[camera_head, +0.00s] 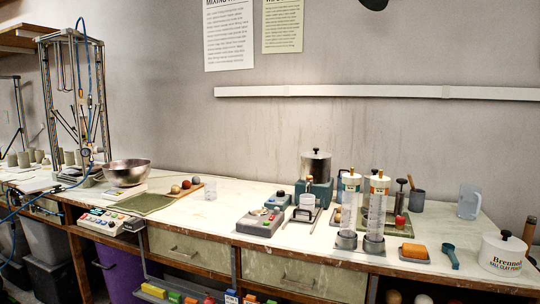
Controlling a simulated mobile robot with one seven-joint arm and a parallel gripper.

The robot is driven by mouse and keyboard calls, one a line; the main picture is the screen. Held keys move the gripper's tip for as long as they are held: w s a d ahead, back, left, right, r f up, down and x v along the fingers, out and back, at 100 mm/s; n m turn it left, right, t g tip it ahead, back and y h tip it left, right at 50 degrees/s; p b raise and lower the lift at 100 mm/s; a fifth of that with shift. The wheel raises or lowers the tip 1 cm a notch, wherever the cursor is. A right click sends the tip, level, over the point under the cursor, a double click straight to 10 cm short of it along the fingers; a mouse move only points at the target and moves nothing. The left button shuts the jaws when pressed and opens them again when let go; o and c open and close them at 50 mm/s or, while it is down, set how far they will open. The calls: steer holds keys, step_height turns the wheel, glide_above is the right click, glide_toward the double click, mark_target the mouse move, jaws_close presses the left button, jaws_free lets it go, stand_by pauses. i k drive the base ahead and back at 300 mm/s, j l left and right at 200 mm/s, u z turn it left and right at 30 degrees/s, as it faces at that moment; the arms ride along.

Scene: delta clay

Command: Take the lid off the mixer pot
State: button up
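The mixer pot (315,168) is a metal cylinder standing upright at the back of the workbench, right of the middle, in the head view. Its lid (316,155) appears to sit on the top, with a small dark knob in the centre. A dark teal body (318,190) stands in front of the pot and hides its lower part. My gripper is not in view, and nothing is seen touching the lid.
Two tall clear cylinders (376,212) stand close to the pot's front right. A control box (260,222) is at its front left. A white lidded clay tub (503,254) is at the right, a metal bowl (126,172) at the left. The bench's left middle is fairly clear.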

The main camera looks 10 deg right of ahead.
mark_target(316, 154)
steer(key=i+j+u, duration=0.1)
steer(key=i+u, duration=0.9)
steer(key=i+j+u, duration=0.1)
steer(key=i+u, duration=0.35)
steer(key=i+l+u, duration=0.1)
steer(key=i+u, duration=0.3)
steer(key=i+z, duration=0.2)
steer(key=z, duration=0.2)
steer(key=i+j+z, duration=0.15)
steer(key=z, duration=1.65)
steer(key=i+j, duration=0.05)
